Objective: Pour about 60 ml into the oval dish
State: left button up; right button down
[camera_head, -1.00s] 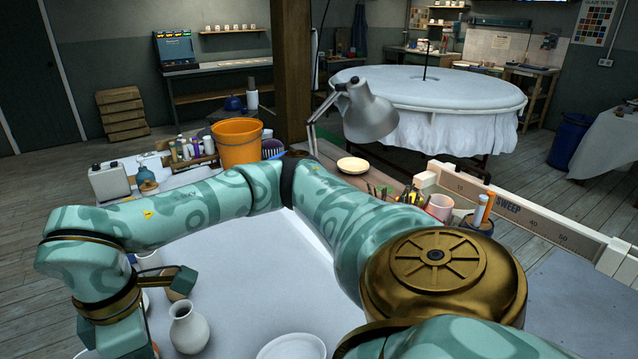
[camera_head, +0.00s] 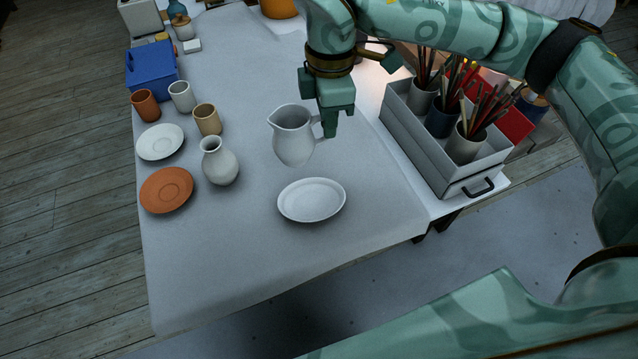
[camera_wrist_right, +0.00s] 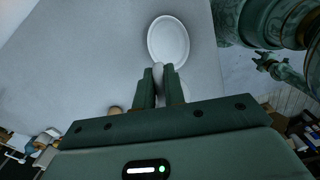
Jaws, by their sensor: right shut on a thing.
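The white oval dish (camera_head: 312,200) lies on the pale table and looks empty. A white jug (camera_head: 292,137) is upright just behind it, spout to the left, apparently held above the table. My right gripper (camera_head: 331,122) is shut on the jug's handle, on its right side. In the right wrist view the gripper (camera_wrist_right: 160,88) has a pale strip of handle between its fingers, and the oval dish (camera_wrist_right: 168,40) lies beyond the fingertips. The jug's contents are hidden. My left gripper is not seen.
A white vase (camera_head: 219,163) stands left of the jug. Near it are a terracotta saucer (camera_head: 166,190), a white plate (camera_head: 160,142) and several cups. A grey tray (camera_head: 412,135) with pots of tools stands right. The table's front is clear.

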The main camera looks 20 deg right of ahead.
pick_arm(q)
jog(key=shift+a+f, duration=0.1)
pick_arm(e)
jog(key=w+a+f+n, duration=0.3)
jog(key=w+a+n, duration=0.4)
jog(key=n, duration=0.6)
jog(key=w+a+f+n, duration=0.4)
jog(key=w+a+n, duration=0.4)
jog(key=n, duration=0.6)
jog(key=shift+a+n, duration=0.25)
jog(key=shift+n, duration=0.05)
